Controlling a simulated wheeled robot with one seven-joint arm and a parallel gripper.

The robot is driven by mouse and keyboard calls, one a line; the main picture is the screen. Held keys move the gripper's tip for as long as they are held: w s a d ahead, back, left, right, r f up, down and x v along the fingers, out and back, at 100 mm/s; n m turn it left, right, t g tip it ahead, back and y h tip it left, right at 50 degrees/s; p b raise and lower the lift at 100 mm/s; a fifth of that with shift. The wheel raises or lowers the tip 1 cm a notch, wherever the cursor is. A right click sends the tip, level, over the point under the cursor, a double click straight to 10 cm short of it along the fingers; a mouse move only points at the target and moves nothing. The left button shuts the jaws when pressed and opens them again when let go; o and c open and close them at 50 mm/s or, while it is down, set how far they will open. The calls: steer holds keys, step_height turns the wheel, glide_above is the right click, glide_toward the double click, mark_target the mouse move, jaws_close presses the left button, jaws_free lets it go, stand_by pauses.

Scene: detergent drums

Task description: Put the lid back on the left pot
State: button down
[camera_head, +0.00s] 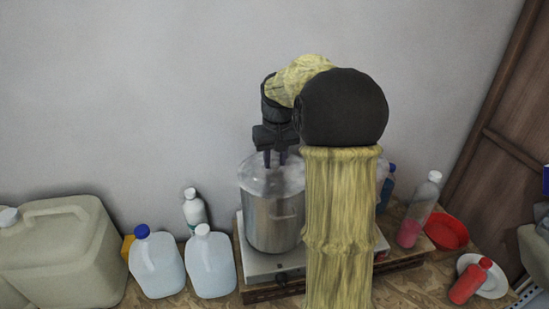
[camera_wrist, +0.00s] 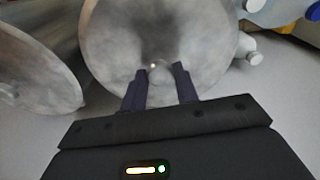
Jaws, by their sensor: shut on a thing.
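The left pot (camera_head: 272,222) is a shiny metal pot on the white hob (camera_head: 258,267). A grey round lid (camera_head: 254,178) is at its top, and I cannot tell whether it rests on the rim or hangs just above. My gripper (camera_head: 275,163) points down over this pot. In the wrist view the lid (camera_wrist: 125,35) fills the upper middle, and its small knob is between the fingertips of my gripper (camera_wrist: 160,82), shut on it. A second grey round lid or pot top (camera_wrist: 35,72) is at the left of the wrist view. In the head view my arm hides the hob's right part.
Two clear jugs (camera_head: 210,265), a white bottle (camera_head: 194,210) and a big beige canister (camera_head: 65,252) stand left of the hob. To the right are a pink-filled bottle (camera_head: 415,215), a red bowl (camera_head: 447,231) and a red bottle (camera_head: 470,282). The wall is close behind.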

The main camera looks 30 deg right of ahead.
steer(key=c, duration=0.5)
jaws_free()
